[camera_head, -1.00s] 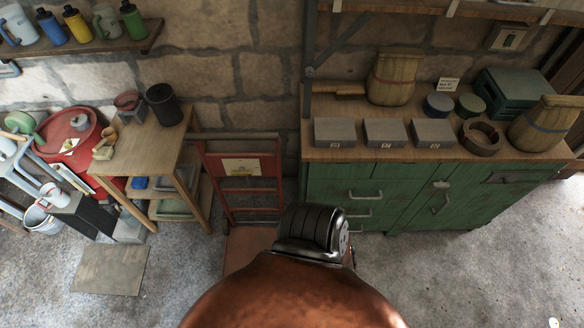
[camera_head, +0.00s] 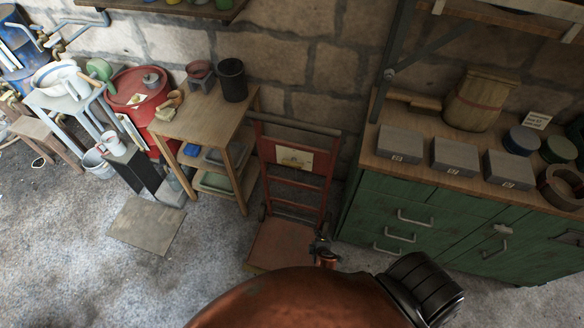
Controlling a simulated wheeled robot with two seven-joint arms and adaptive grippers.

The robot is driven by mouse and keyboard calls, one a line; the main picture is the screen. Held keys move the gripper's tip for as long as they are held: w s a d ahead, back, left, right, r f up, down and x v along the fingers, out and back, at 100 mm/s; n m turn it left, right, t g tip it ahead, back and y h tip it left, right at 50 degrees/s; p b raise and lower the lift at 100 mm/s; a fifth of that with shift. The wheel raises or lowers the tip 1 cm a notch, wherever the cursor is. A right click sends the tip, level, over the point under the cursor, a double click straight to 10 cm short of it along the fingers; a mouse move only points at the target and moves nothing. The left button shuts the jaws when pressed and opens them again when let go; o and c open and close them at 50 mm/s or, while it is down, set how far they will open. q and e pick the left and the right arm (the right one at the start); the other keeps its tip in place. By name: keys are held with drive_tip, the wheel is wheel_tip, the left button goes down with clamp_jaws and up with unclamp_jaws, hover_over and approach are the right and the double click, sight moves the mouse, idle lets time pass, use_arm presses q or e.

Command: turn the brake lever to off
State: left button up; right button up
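I cannot make out a brake lever in the head view. My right gripper (camera_head: 322,250) seems to be the small dark and copper part showing beyond my arm, in front of the hand truck. It is small and partly hidden, so I cannot tell whether it is open or shut. My copper arm link and its black ribbed joint fill the bottom middle and hide the floor there. My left gripper is not in view.
A red hand truck (camera_head: 293,190) leans by the stone wall. A green cabinet (camera_head: 405,220) with grey boxes stands at right. The left floor (camera_head: 90,260) is mostly clear.

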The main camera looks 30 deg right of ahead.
drive_tip(key=w+r+n+t+h+b, duration=0.2)
drive_tip(key=w+r+n+t, duration=0.15)
drive_tip(key=w+r, duration=1)
drive_tip(key=t+h+b, duration=0.1)
drive_tip(key=t+h, duration=0.1)
drive_tip(key=t, duration=0.3)
approach(291, 166)
drive_tip(key=x, duration=0.3)
drive_tip(key=shift+n, duration=0.45)
drive_tip(key=x, duration=0.6)
drive_tip(key=shift+w+d, duration=0.1)
drive_tip(key=shift+w, duration=0.1)
drive_tip(key=shift+w+d, duration=0.2)
drive_tip(key=shift+w, duration=0.2)
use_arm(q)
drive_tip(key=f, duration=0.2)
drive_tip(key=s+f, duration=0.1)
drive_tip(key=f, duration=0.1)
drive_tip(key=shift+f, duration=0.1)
use_arm(e)
clamp_jaws()
